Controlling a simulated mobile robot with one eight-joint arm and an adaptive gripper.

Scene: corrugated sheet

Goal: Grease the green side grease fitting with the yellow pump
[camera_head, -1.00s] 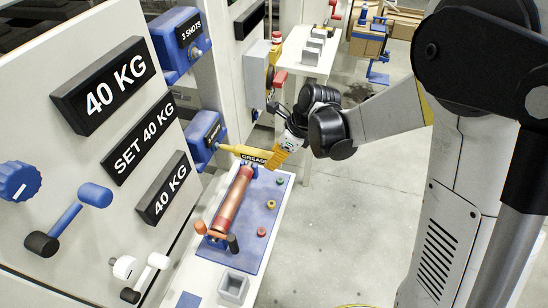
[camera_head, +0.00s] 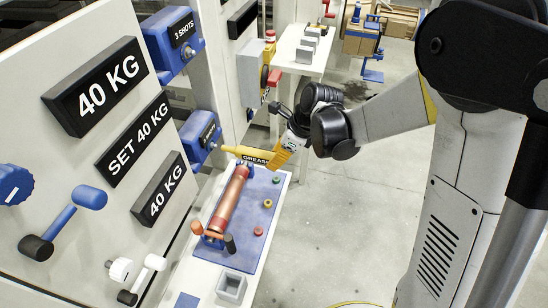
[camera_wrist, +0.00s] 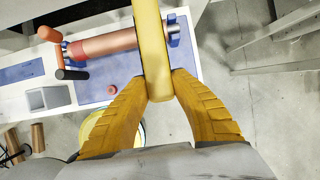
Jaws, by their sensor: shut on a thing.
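The yellow pump (camera_head: 245,152) is a long yellow bar with its far end by the lower blue box (camera_head: 200,136) on the grey cabinet. I cannot tell whether they touch. My gripper (camera_head: 279,160), with ochre fingers, is shut on the pump's near end above the table. In the wrist view, the yellow pump (camera_wrist: 153,45) runs up out of the picture from between the two fingers of my gripper (camera_wrist: 160,84). A black GREASE label (camera_head: 255,157) shows beside the bar, partly covered. I cannot make out a green grease fitting on the side.
A grey open box (camera_head: 231,287) stands at the table's front. The floor at right is clear.

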